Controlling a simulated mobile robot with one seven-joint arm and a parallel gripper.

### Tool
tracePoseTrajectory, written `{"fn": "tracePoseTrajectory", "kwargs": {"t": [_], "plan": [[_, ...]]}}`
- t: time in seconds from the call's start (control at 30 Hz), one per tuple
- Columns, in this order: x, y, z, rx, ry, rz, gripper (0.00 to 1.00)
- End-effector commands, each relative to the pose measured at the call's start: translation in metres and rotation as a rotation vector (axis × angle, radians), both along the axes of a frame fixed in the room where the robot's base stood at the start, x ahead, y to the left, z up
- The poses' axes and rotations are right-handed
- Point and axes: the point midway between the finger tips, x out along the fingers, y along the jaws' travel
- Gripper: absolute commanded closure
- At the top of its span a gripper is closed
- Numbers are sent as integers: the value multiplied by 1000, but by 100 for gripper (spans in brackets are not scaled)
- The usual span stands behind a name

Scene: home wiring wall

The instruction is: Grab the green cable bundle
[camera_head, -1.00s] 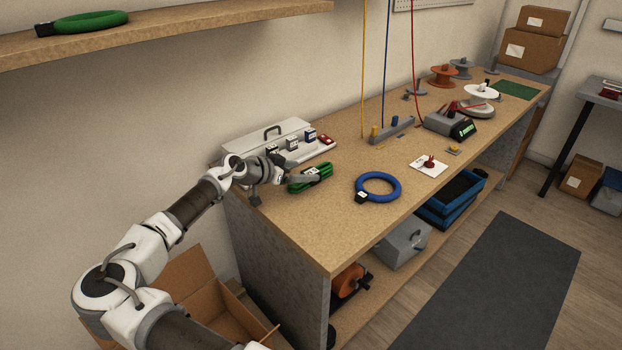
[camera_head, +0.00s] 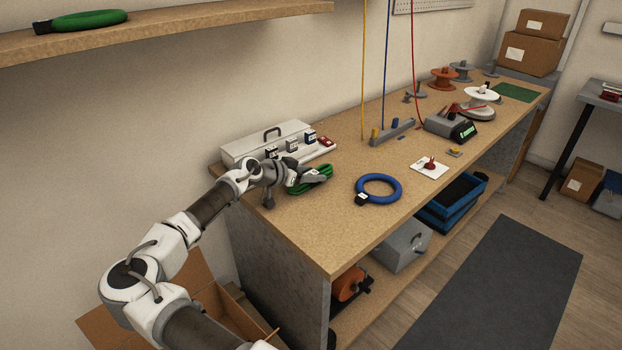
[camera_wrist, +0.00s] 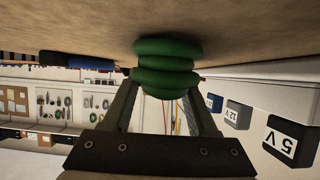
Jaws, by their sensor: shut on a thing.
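The green cable bundle (camera_head: 318,177) is at the left end of the workbench top, partly hidden by my gripper in the head view. My gripper (camera_head: 312,178) is around it there. In the wrist view the green bundle (camera_wrist: 167,68) sits between the two dark fingers of my gripper (camera_wrist: 166,88), which are shut on it. The wrist view appears upside down, with the bench surface along the top. I cannot tell whether the bundle is lifted off the bench. A second green ring-shaped bundle (camera_head: 82,21) lies on the wall shelf.
A blue cable ring (camera_head: 378,188) lies to the right on the workbench (camera_head: 330,235). A light toolbox (camera_head: 266,143) and a row of small labelled blocks (camera_head: 292,146) stand close behind my gripper. Hanging cables (camera_head: 385,60) come down farther along. The bench front is clear.

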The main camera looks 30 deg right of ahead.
Motion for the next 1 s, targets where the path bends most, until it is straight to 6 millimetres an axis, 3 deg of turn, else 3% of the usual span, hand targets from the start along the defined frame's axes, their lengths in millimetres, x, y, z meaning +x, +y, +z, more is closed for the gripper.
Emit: {"fn": "tracePoseTrajectory", "kwargs": {"t": [0.03,0.13,0.53,0.67,0.8,1.0], "plan": [[0,0,0,0,0,0,85],[0,0,0,0,0,0,100],[0,0,7,0,-1,0,100],[0,0,21,0,-3,0,100],[1,0,49,1,-5,0,100],[-41,-20,71,5,-5,-5,100]]}}
